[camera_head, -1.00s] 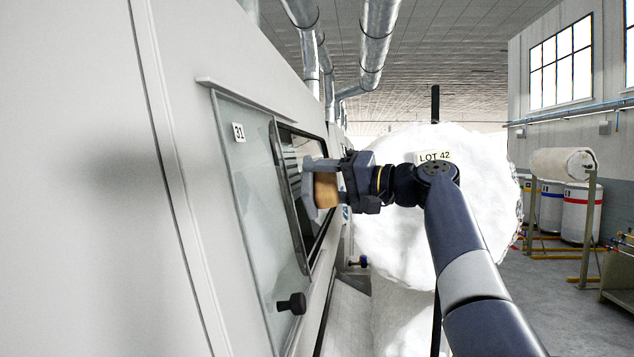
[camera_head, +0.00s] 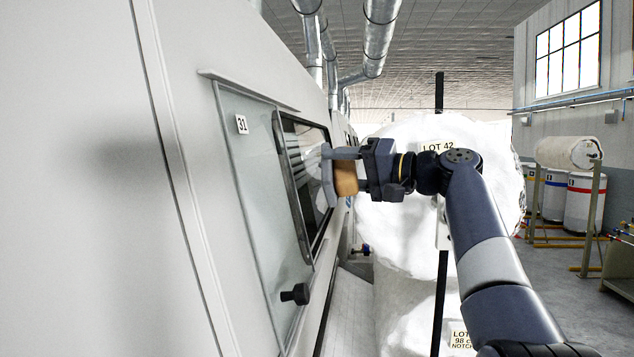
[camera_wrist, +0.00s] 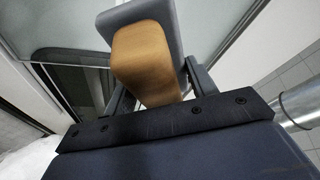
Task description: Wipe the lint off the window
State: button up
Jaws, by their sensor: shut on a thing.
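The window (camera_head: 297,165) is a dark, framed opening in the pale machine wall, left of my gripper in the head view. Pale patches show on its dark glass, but I cannot tell lint from reflection. My gripper (camera_head: 346,174) is shut on the wooden block of a wiper (camera_head: 346,180). The wiper's grey pad (camera_head: 327,176) faces the window near its right side; I cannot tell whether they touch. In the wrist view the tan block (camera_wrist: 146,62) sits between the fingers, with the grey pad beyond it. The pad hides part of the window.
A glass panel (camera_head: 255,180) marked 31, with a black knob (camera_head: 297,294), lies left of the window. A large white roll (camera_head: 400,235) labelled LOT 42 stands close behind my arm. Open floor (camera_head: 550,290) lies to the right, before a rack and drums.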

aim_at(280, 178)
jog(key=shift+w, duration=0.1)
jog(key=shift+w+a+f+p, duration=0.15)
jog(key=shift+w+p, duration=0.15)
jog(key=shift+w, duration=1.6)
jog(key=shift+w+a+f, duration=0.2)
jog(key=shift+a, duration=0.75)
jog(key=shift+w+a+f, duration=0.15)
jog(key=shift+a+f, duration=0.1)
jog(key=shift+a, duration=0.7)
jog(key=shift+w+a+f, duration=0.2)
jog(key=shift+a, duration=0.75)
jog(key=shift+w+a+f, duration=0.1)
jog(key=shift+a+f, duration=0.05)
jog(key=shift+a, duration=0.3)
jog(key=shift+w+a+f, duration=0.1)
jog(key=shift+a, duration=0.35)
jog(key=shift+s, duration=0.1)
jog(key=shift+s+f+b, duration=0.1)
jog(key=shift+s+b, duration=0.2)
jog(key=shift+b, duration=0.15)
jog(key=shift+s+a+b, duration=0.25)
jog(key=shift+s+b, duration=0.35)
jog(key=shift+s, duration=0.2)
jog(key=shift+s+a+b, duration=0.15)
jog(key=shift+s+b, duration=0.35)
jog(key=shift+s, duration=0.3)
